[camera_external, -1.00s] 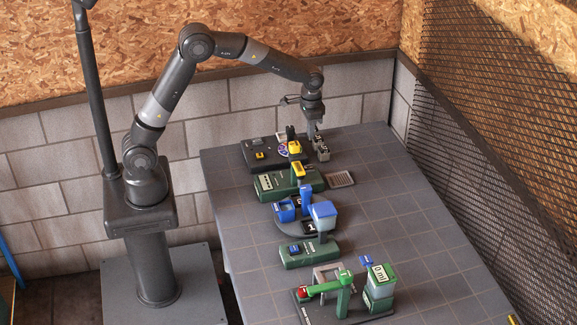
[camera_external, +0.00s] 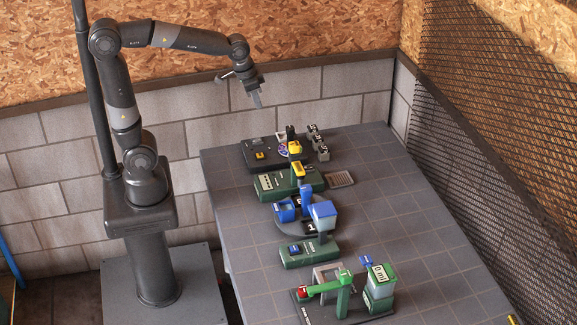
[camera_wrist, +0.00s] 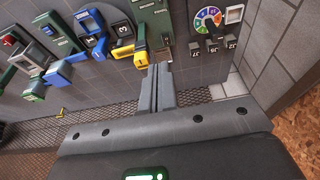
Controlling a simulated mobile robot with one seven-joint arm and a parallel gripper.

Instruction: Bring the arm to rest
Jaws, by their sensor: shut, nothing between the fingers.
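My gripper (camera_external: 257,101) is shut and empty. In the external view it hangs in the air at the back, above and left of the table's far end, clear of all the devices. My arm reaches out from its column to the left, with the elbow bent high. In the wrist view my gripper's fingers (camera_wrist: 157,88) lie together, pointing toward the table with its devices beyond.
The grey tiled table (camera_external: 405,225) holds a black panel (camera_external: 258,154) with a colour dial, a green-and-yellow device (camera_external: 280,184), a blue device (camera_external: 322,212), a small green box (camera_external: 308,254) and a green device (camera_external: 378,285). A mesh wall (camera_external: 480,150) stands on the right, a block wall behind.

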